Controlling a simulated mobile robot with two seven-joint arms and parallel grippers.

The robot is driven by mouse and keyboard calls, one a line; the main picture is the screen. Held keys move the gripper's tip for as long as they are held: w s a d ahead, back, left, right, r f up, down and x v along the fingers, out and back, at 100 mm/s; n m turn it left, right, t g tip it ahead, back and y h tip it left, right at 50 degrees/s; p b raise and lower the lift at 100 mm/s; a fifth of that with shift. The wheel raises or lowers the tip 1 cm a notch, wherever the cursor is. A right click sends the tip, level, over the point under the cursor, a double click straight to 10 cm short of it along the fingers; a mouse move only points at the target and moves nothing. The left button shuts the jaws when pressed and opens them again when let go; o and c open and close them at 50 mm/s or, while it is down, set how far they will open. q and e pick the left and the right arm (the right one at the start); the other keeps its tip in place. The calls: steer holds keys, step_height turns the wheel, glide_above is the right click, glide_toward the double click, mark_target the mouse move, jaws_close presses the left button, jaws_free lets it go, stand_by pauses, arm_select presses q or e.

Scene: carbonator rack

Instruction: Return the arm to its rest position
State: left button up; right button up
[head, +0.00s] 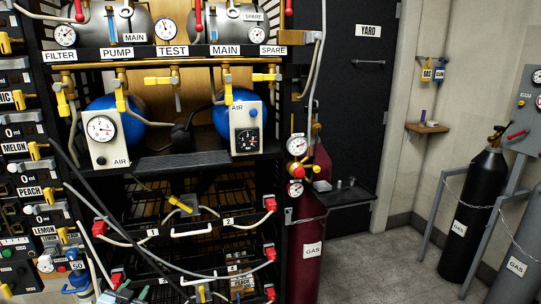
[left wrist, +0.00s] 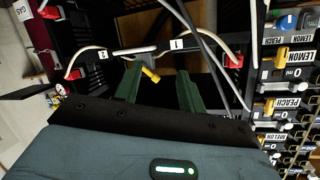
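My left gripper (head: 132,290) shows at the bottom edge of the head view, low in front of the rack, with only its fingertips in sight. In the left wrist view its two dark green fingers (left wrist: 158,78) stand apart with nothing held between them. Beyond the fingers are a white drawer handle (left wrist: 134,50) and a small yellow valve handle (left wrist: 150,75); the gripper appears clear of both. The rest of my left arm is out of the head view. My right gripper is in neither view.
The rack holds wire drawers with white handles (head: 193,232) and red connectors (head: 270,204). Grey hoses (head: 150,245) hang across its front. A dark shelf (head: 186,161) juts out above. A red gas cylinder (head: 312,235) stands right of the rack, with open floor (head: 370,265) beyond.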

arm_select(q)
steer(key=s+d+f+g+h, duration=0.1)
steer(key=s+d+f, duration=0.2)
steer(key=s+f, duration=0.25)
steer(key=s+d+f+g, duration=0.1)
steer(key=s+d+f, duration=0.2)
steer(key=s+f, duration=0.25)
steer(key=s+d+f+g, duration=0.1)
steer(key=s+d+f, duration=0.1)
steer(key=s, duration=0.8)
steer(key=s+d+f+g+h, duration=0.1)
steer(key=s+d, duration=0.4)
steer(key=s, duration=0.6)
steer(key=s+d+f+n+g+h, duration=0.1)
steer(key=s+d+f+g, duration=0.1)
steer(key=s, duration=0.9)
steer(key=shift+s+d+f, duration=0.25)
steer(key=shift+d+f, duration=0.55)
steer(key=shift+d, duration=0.25)
